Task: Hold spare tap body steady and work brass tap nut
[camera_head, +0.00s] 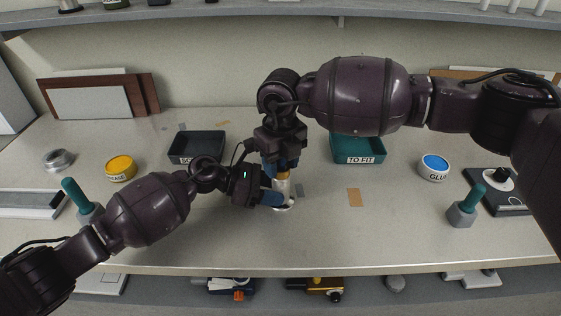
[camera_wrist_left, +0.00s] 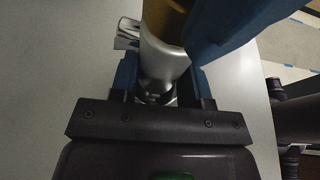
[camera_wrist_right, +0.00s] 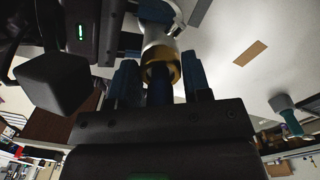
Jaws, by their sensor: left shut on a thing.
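The spare tap body (camera_head: 282,192), a silvery upright piece, stands on the worktop near the middle. It also shows in the left wrist view (camera_wrist_left: 158,62) and the right wrist view (camera_wrist_right: 158,38). My left gripper (camera_head: 279,200) is shut on its lower part from the left. The brass tap nut (camera_wrist_right: 161,68) sits at the top of the body and is partly hidden in the left wrist view (camera_wrist_left: 166,20). My right gripper (camera_head: 282,168) points down from above, its blue fingers apart on either side of the nut; firm contact is not visible.
A dark tray (camera_head: 197,147) and a teal "TO FIT" tray (camera_head: 358,149) stand behind. A yellow tin (camera_head: 120,169), a glue tin (camera_head: 434,168) and green-handled tools (camera_head: 462,212) stand to the sides.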

